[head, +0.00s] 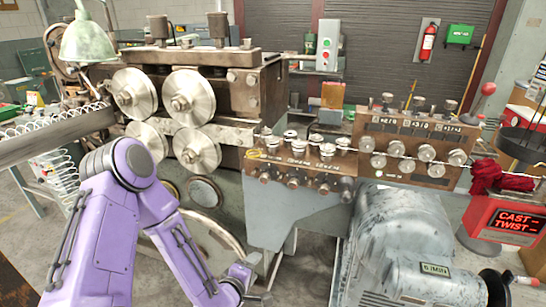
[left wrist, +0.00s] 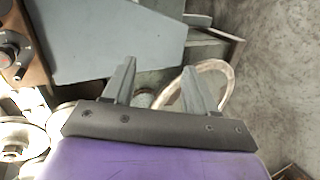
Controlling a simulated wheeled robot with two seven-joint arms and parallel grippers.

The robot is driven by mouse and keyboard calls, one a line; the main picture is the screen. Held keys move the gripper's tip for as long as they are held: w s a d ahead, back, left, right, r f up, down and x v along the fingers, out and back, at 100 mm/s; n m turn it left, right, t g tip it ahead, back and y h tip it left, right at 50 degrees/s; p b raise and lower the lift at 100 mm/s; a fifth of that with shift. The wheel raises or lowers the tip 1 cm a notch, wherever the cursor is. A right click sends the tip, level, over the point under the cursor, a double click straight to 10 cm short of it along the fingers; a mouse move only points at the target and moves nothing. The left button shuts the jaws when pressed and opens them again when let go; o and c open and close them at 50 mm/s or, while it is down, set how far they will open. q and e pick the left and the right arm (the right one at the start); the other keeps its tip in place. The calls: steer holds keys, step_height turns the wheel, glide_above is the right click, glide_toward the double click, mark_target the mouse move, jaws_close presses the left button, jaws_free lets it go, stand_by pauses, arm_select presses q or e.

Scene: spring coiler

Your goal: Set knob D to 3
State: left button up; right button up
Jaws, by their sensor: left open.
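A rusty block (head: 300,160) at the centre of the head view carries several small round knobs along its top and front. A second rusty block (head: 412,140) to its right has several silver knobs under a row of small number readouts. I cannot read a letter D on any of them. In the left wrist view a black knob (left wrist: 10,50) with pale scale marks sits on a brown panel at the left edge; its letter and setting are not legible. My left gripper (head: 259,280) is open and empty, low in front of the machine and apart from the knobs. Its fingers also show in the left wrist view (left wrist: 158,72).
Large steel rollers (head: 189,97) stand left of the knob blocks. A grey motor housing (head: 400,240) fills the lower right. A red display box (head: 505,222) reading "CAST" and "TWIST" and a red cloth (head: 498,180) are at the right.

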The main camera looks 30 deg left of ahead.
mark_target(264, 181)
arm_select(q)
steer(key=w+a+r+n+t+y+p, duration=0.1)
steer(key=w+a+r+n+t+p, duration=0.2)
steer(key=r, duration=0.6)
steer(key=w+r+n+t+y, duration=0.15)
steer(key=r+n, duration=0.35)
steer(key=r, duration=0.5)
steer(key=shift+t, duration=0.25)
steer(key=p+x, duration=0.2)
steer(key=x, duration=0.9)
steer(key=shift+w+d, duration=0.15)
steer(key=shift+w+f, duration=0.1)
steer(key=shift+w, duration=0.25)
arm_select(e)
step_height(264, 181, up, 7)
steer(key=shift+r, duration=0.15)
steer(key=shift+s, duration=0.1)
arm_select(q)
steer(key=c, duration=1.1)
